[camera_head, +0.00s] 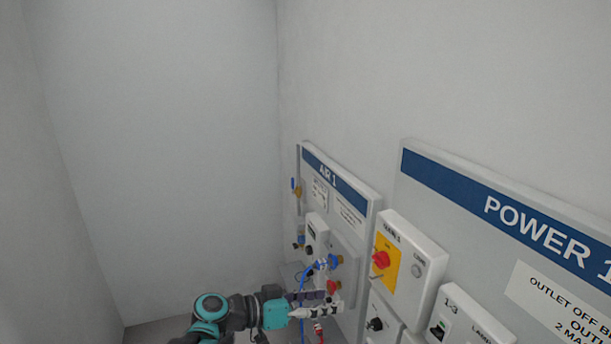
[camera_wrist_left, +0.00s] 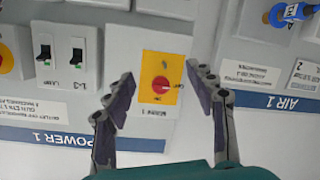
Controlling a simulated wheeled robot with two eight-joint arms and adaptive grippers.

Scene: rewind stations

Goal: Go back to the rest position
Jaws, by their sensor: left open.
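A red rotary knob on a yellow plate (camera_wrist_left: 160,97) appears beyond the gap between the fingers, and I see no contact. The same red knob (camera_head: 380,260) shows on a white box in the head view. My right gripper is in neither view.
The POWER 1 panel (camera_head: 425,168) stands at the right with switch boxes projecting from it. Blue fittings (camera_head: 328,263) and a red fitting (camera_head: 333,287) stick out close to the left gripper. Bare grey wall (camera_head: 160,150) and open space lie to the left.

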